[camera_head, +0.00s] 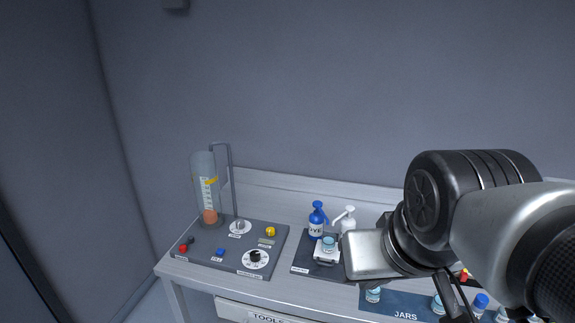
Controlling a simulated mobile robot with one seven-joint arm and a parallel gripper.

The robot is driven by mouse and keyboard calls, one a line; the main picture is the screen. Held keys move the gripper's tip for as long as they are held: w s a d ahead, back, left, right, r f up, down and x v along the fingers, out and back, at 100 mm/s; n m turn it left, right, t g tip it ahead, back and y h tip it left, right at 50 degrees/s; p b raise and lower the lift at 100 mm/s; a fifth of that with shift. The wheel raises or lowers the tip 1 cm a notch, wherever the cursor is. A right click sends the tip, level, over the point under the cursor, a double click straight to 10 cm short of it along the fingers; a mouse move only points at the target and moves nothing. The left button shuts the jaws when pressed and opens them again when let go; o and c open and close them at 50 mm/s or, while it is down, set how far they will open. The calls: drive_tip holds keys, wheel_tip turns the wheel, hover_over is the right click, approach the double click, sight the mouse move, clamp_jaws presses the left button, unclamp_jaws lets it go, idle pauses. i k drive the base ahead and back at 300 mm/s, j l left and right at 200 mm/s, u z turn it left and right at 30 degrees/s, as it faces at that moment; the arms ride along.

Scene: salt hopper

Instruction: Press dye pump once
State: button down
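The dye pump is a blue bottle (316,228) with a blue pump head and a white label, standing upright at the back of a dark mat on the bench. A white pump bottle (347,219) stands just to its right. My gripper (362,256) is at the end of the arm coming in from the right, in front of and to the right of the dye pump in the picture. I see its pale metal body; its fingers cannot be made out. No contact between it and the dye pump shows.
A small jar (328,242) sits on a white scale (327,255) in front of the dye pump. A control panel (205,246) with buttons, a dial and a clear cylinder (206,185) is at left. A JARS mat (400,306) with several jars lies at front right.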

sight(317, 205)
drive_tip(key=i+j+z, duration=0.2)
drive_tip(key=j, duration=0.15)
drive_tip(key=i+j+z, duration=0.2)
drive_tip(key=j, duration=0.15)
drive_tip(key=i+j+z, duration=0.2)
drive_tip(key=j, duration=0.15)
drive_tip(key=k, duration=0.05)
